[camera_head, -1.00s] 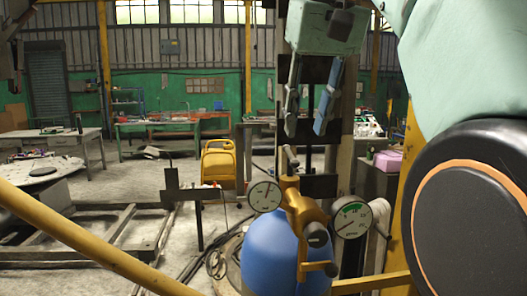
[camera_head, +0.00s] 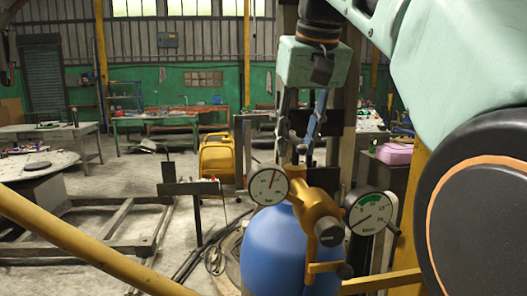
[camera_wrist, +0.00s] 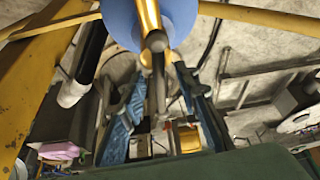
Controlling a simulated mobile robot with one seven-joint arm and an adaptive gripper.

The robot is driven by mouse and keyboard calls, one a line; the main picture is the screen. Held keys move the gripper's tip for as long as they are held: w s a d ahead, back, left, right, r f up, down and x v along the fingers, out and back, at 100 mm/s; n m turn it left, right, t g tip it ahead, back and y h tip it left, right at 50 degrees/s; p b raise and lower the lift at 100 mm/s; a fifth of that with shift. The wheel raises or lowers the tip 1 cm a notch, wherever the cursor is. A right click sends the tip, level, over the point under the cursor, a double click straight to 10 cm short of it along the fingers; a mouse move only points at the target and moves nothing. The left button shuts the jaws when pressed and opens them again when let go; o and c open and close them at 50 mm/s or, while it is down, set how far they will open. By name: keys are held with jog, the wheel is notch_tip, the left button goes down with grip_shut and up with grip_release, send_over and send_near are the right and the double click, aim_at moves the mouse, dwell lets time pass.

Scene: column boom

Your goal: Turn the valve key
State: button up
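The valve key (camera_head: 296,156) is a small grey bar on top of the brass valve body (camera_head: 317,212), above a blue cylinder (camera_head: 272,255). In the wrist view the key (camera_wrist: 157,78) shows as a grey bar with a rounded end, between my two fingers. My gripper (camera_head: 297,147) points down over the valve. It is open, with the fingertips on either side of the key. In the wrist view a gap shows between the key and each finger of my gripper (camera_wrist: 157,82). The fingertips partly hide the key in the head view.
A white gauge (camera_head: 269,187) stands left of the valve and a green-marked gauge (camera_head: 371,213) right of it, both close to the gripper. Yellow rails (camera_head: 95,245) cross in front. A yellow chair-like object (camera_head: 217,158) and workbenches stand farther back.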

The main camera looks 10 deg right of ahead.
jog(key=shift+w+f, duration=0.25)
jog(key=shift+f, duration=0.35)
grip_shut()
jog(key=shift+r+n+p, duration=0.1)
jog(key=shift+n+p, duration=0.3)
jog(key=shift+n, duration=0.1)
